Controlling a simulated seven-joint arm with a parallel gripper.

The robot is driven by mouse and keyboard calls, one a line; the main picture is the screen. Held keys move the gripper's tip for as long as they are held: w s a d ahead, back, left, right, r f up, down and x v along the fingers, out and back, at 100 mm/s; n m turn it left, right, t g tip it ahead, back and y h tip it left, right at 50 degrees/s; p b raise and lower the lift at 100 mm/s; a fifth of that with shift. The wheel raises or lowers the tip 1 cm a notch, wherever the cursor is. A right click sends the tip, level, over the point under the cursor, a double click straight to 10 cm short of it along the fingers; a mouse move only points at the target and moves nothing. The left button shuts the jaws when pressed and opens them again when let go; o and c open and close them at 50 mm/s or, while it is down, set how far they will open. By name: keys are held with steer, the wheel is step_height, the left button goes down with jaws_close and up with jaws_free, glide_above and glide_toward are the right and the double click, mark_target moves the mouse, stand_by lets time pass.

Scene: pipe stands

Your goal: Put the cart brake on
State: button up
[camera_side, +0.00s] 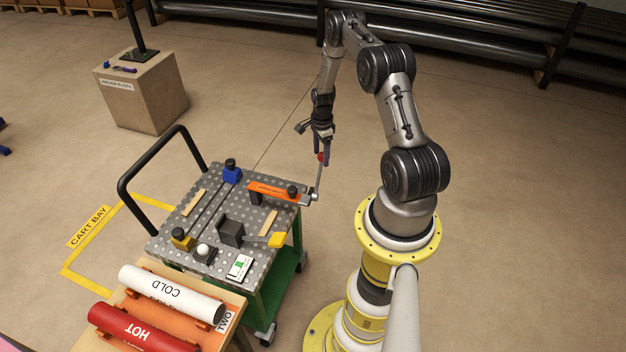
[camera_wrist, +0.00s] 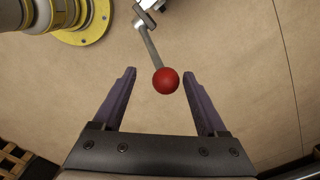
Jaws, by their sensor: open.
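The cart (camera_side: 185,225) has a grey perforated top on a green frame. A grey lever (camera_side: 318,182) stands nearly upright at the cart's right edge and has a red ball knob (camera_side: 321,157) at its top. I take this to be the cart brake. My gripper (camera_side: 324,160) is at the knob, pointing down. In the wrist view, the red knob (camera_wrist: 165,81) sits between the open purple fingers of my gripper (camera_wrist: 159,75), with a gap on both sides. The lever (camera_wrist: 150,45) runs from it to a pivot at the top. The pivot is partly cut off.
An orange clamp (camera_side: 272,191), dark blocks and a yellow-handled part (camera_side: 277,240) stand on the cart. A black push handle (camera_side: 150,162) rises at its left. A pipe rack with white (camera_side: 170,292) and red pipes stands in front.

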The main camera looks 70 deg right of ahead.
steer(key=shift+r, duration=3.45)
